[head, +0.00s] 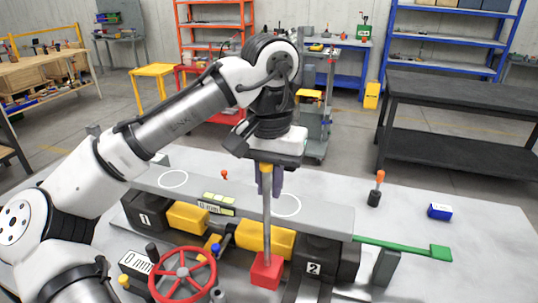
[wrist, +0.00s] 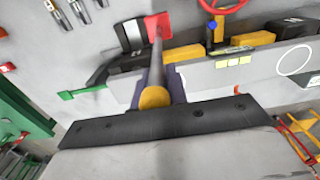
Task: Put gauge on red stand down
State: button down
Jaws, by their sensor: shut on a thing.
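The gauge on the red stand is a thin grey rod with a yellow round head and a red block at its foot. My gripper (head: 270,188) is shut on the gauge's upper part, just below the yellow head. In the wrist view, the yellow head (wrist: 154,98) is between my gripper's fingers (wrist: 158,88), and the red block (wrist: 158,25) is at the far end of the rod. I cannot tell whether the block touches the surface below.
A grey beam (head: 330,217) with white circles lies across the jacks. A red handwheel (head: 182,275) stands left of the red block. A green lever (head: 405,246) sticks out right. An orange-topped tool (head: 377,188) and a blue box (head: 440,212) sit on the bench's clearer right side.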

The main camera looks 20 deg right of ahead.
aim_at(269, 215)
jog(key=shift+f+p, duration=0.4)
jog(key=shift+f, duration=3.5)
jog(key=c, duration=1.4)
grip_release()
jog(key=shift+f, duration=0.1)
notch_tip(269, 215, up, 12)
jog(key=shift+r+b, duration=0.15)
jog(key=shift+b, duration=0.6)
